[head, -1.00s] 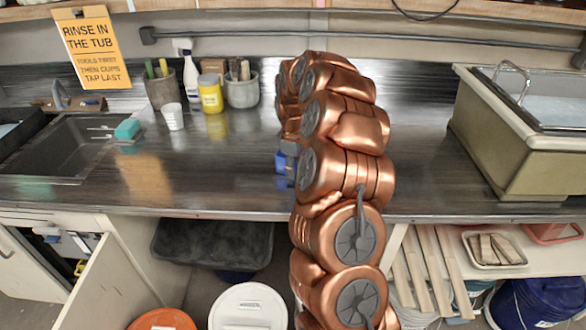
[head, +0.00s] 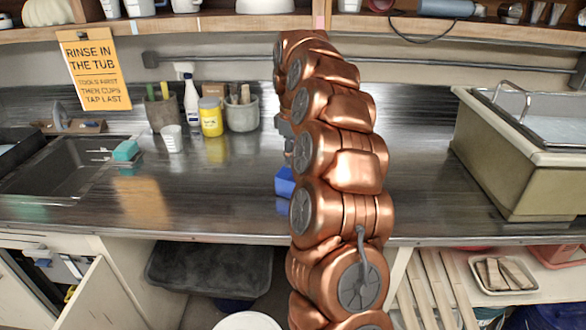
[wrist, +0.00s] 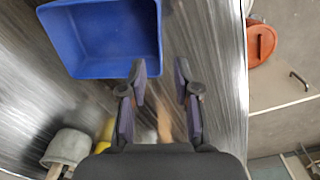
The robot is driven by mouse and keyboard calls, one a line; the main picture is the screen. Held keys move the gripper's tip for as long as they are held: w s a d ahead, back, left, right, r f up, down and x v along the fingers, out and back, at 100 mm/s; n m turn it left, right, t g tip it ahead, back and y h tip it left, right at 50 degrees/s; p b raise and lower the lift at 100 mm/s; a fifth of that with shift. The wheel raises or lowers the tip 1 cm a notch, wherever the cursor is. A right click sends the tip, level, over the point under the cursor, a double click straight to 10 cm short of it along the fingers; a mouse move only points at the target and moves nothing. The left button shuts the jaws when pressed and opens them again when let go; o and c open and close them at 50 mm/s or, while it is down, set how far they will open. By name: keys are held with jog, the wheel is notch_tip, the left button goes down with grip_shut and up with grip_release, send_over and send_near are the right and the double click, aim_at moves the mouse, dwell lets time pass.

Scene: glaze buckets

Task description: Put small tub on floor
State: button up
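The small tub is a blue, open, box-shaped tub (wrist: 105,68) on the metal counter. It fills the upper left of the wrist view. In the head view only a small blue part of the tub (head: 285,182) shows left of my arm, which hides the remainder. My gripper (wrist: 160,82) is open and empty, its two fingers apart. In the wrist view the fingertips appear near the tub's lower right corner, with no visible grip on it. In the head view my gripper (head: 284,128) is mostly hidden behind my arm, above the tub.
The counter (head: 230,205) is clear left of the tub. A spray bottle, yellow jar (head: 211,118) and grey pot (head: 242,114) stand at the back. A large beige basin (head: 515,170) is at right, a sink (head: 65,168) at left. A black bin (head: 208,270) and white lid (head: 247,321) sit below.

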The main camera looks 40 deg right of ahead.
jog(key=shift+a+r, duration=0.15)
jog(key=s+a+r, duration=0.2)
jog(key=s+a, duration=0.3)
jog(key=a, duration=0.5)
jog(key=s+a+f+m, duration=0.1)
jog(key=s+a, duration=0.5)
jog(key=s, duration=0.3)
jog(key=s+a+f+m+g, duration=0.1)
jog(key=s+a, duration=0.5)
jog(key=s, duration=0.3)
jog(key=shift+a+m, duration=0.2)
jog(key=shift+m, duration=0.1)
jog(key=shift+o, duration=0.2)
jog(key=s+a+f+m, duration=0.1)
jog(key=s+f, duration=0.2)
jog(key=s, duration=0.4)
jog(key=s+a+f+m+g, duration=0.1)
jog(key=s+f+m, duration=0.1)
jog(key=s, duration=0.5)
jog(key=shift+a+f, duration=0.2)
jog(key=shift+f, duration=0.2)
jog(key=shift+s, duration=0.2)
jog(key=shift+a, duration=0.1)
